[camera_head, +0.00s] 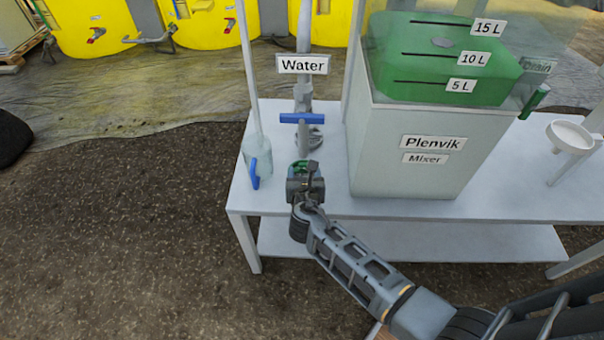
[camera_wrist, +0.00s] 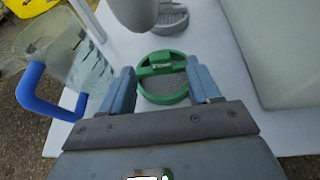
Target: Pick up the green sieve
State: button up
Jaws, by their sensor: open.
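The green sieve (camera_wrist: 163,92) is a round green ring with grey mesh and a green bar across its top. In the wrist view it lies on the white table between my two fingers. My gripper (camera_wrist: 163,88) is open, with one blue-grey finger on each side of the sieve. I cannot tell whether the fingers touch it. In the head view my gripper (camera_head: 306,172) is over the table's front left part and hides most of the sieve (camera_head: 299,166), leaving a little green showing.
A clear jug with a blue handle (camera_wrist: 43,92) stands close on the left. A grey sieve (camera_wrist: 172,20) lies behind, below the water pipe and its blue valve handle (camera_head: 303,118). The Plenvik mixer (camera_head: 408,168) stands on the right. The white table (camera_head: 330,206) has its front edge near my gripper.

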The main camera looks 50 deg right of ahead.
aim_at(304, 166)
jog(key=shift+b+x, duration=0.3)
jog(key=shift+x, duration=1.7)
jog(key=shift+a+f, duration=0.1)
jog(key=shift+c, duration=0.3)
grip_shut()
